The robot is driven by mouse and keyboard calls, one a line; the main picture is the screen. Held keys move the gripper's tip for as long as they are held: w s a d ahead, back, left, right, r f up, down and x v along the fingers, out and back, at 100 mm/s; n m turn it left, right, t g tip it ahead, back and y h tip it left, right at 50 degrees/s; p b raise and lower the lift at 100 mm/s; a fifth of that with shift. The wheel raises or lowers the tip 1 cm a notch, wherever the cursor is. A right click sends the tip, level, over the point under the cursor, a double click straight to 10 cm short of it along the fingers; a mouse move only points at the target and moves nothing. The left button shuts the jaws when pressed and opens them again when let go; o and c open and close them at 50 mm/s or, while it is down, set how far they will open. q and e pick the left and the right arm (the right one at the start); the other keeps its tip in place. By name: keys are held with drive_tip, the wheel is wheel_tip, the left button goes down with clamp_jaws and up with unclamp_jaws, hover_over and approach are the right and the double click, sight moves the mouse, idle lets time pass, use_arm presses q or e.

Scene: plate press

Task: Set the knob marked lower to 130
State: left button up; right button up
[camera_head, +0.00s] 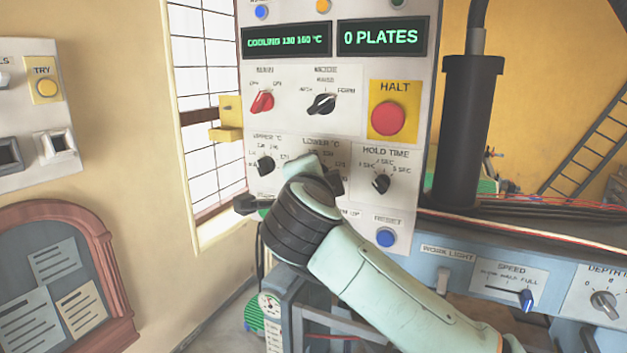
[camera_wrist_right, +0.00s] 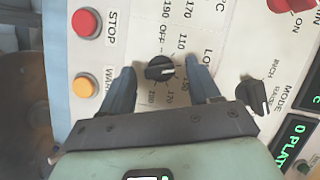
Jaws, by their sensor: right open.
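The black lower knob (camera_wrist_right: 160,68) shows in the right wrist view, with the scale and part of the "LOWER" label around it. Its exact pointer setting is too small to read surely. My right gripper (camera_wrist_right: 160,72) is open, its two dark fingers on either side of the knob, with visible gaps to it. In the head view my right gripper (camera_head: 318,168) is in front of the panel and hides the lower knob and part of its scale. The green display (camera_head: 286,40) appears to read "COOLING 130 160 °C". My left gripper is not in view.
The upper knob (camera_head: 265,165) is left of my right gripper and the hold time knob (camera_head: 381,183) right. The red halt button (camera_head: 388,118), mode knob (camera_head: 321,104) and blue reset button (camera_head: 386,237) are close by. Stop (camera_wrist_right: 87,23) and orange (camera_wrist_right: 86,87) buttons show in the wrist view.

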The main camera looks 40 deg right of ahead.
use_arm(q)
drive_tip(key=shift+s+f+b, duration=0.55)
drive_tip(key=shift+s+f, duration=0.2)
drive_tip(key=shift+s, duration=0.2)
use_arm(e)
drive_tip(key=v, duration=1.3)
drive_tip(key=shift+a, duration=0.15)
